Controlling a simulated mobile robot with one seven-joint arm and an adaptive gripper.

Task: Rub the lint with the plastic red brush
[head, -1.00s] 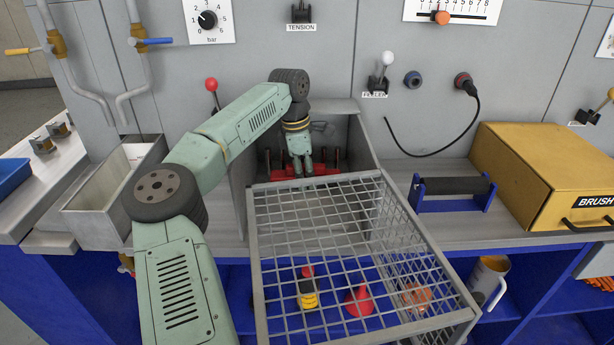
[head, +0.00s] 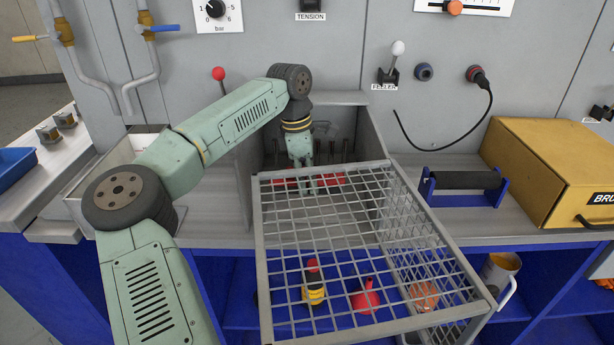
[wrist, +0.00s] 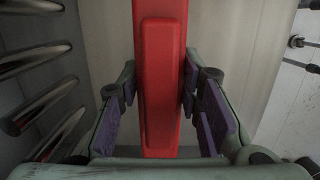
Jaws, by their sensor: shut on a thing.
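The red plastic brush (head: 333,180) is in the grey open bay behind the wire mesh basket, lying crosswise and seen partly through the mesh. My gripper (head: 304,186) points down at its middle. In the wrist view the brush's raised red handle (wrist: 162,85) runs between the purple-padded fingers of my gripper (wrist: 160,108), which are shut on it. The fingers hide part of the brush in the head view. The brush's underside is hidden. I cannot make out the lint in either view.
The grey wire basket (head: 258,255) juts out in front of the bay. Several dark pegs line the bay's back, and metal rods (wrist: 45,105) show at left in the wrist view. A blue-framed roller (head: 465,181) and yellow box (head: 545,170) stand at right.

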